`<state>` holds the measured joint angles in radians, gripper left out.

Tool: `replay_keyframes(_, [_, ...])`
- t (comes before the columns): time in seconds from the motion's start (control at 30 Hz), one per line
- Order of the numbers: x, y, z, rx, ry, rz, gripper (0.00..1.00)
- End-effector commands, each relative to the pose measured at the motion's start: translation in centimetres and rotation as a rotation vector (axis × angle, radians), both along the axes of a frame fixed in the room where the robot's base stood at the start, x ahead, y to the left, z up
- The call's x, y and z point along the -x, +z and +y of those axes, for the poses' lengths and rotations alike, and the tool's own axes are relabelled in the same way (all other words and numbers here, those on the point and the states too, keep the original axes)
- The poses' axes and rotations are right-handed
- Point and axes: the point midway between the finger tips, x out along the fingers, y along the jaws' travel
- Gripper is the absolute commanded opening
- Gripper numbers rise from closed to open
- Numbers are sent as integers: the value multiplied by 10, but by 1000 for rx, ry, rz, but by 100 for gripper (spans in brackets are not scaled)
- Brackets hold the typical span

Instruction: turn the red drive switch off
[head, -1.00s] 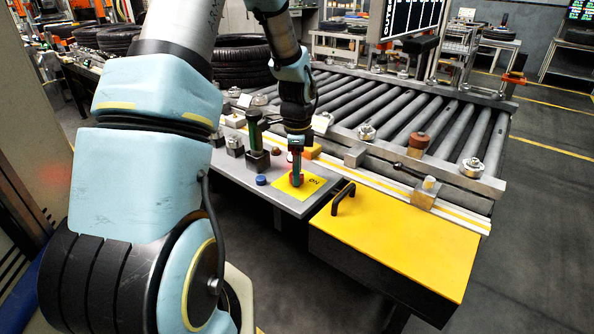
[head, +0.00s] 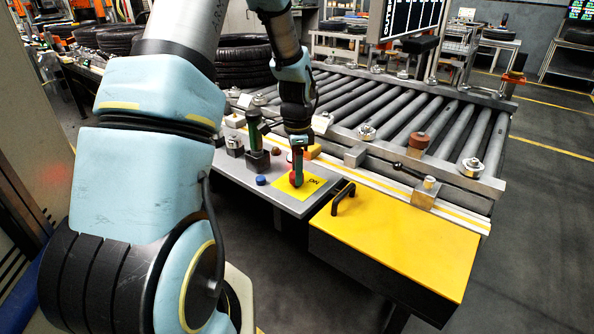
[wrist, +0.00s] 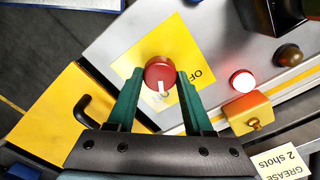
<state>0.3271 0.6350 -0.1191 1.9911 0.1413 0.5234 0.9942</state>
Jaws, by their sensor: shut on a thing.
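The red drive switch (wrist: 160,70) is a round knob with a white pointer mark, on a yellow plate (wrist: 190,65) lettered OFF at the right in the wrist view. The mark points down toward my gripper's palm in that view. My gripper (wrist: 160,80) has its two green fingers on either side of the knob, shut on it. In the head view my gripper (head: 297,180) reaches down onto the yellow plate (head: 308,193), where ON lettering shows. Only a bit of the red knob shows there, partly hidden by the fingers.
A lit red lamp (wrist: 242,81), a brown button (wrist: 289,55) and a yellow block (wrist: 247,112) sit near the switch. A yellow box (head: 400,245) with a black handle (head: 343,197) is at right.

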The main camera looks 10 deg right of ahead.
Motion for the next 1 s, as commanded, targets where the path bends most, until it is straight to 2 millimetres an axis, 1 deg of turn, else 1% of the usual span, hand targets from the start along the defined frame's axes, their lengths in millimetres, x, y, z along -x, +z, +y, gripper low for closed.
replay_keyframes(1.0, [-1,0,1,-1,960,0,0])
